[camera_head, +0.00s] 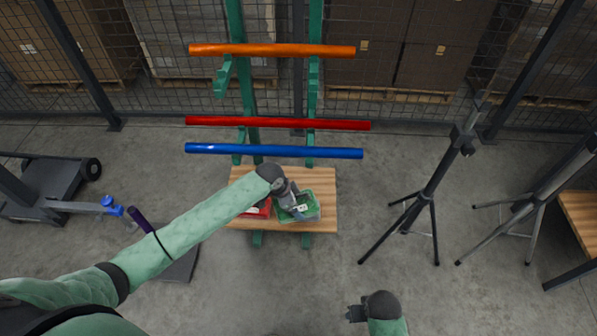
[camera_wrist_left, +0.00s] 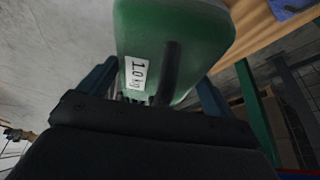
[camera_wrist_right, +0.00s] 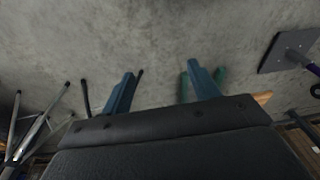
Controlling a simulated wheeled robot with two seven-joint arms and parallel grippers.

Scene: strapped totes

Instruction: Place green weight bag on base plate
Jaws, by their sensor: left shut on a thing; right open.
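The green weight bag (camera_wrist_left: 185,35) has a white label reading 1.0 and a dark strap. My left gripper (camera_wrist_left: 160,98) is shut on it; the grip itself is partly hidden. In the head view the green bag (camera_head: 312,203) is at my left gripper (camera_head: 298,208), over the wooden shelf; I cannot tell whether it touches the shelf. A dark square plate with a purple-topped post, apparently the base plate (camera_head: 181,267), lies on the floor left of the shelf, partly behind my left arm. It also shows in the right wrist view (camera_wrist_right: 283,52). My right gripper (camera_head: 356,312) is open and empty.
The wooden shelf (camera_head: 325,182) also holds a red item (camera_head: 258,210). Orange (camera_head: 270,50), red (camera_head: 275,124) and blue (camera_head: 272,151) bars cross the green rack above it. A tripod (camera_head: 430,195) stands right, a cart (camera_head: 55,190) left. The floor between shelf and tripod is clear.

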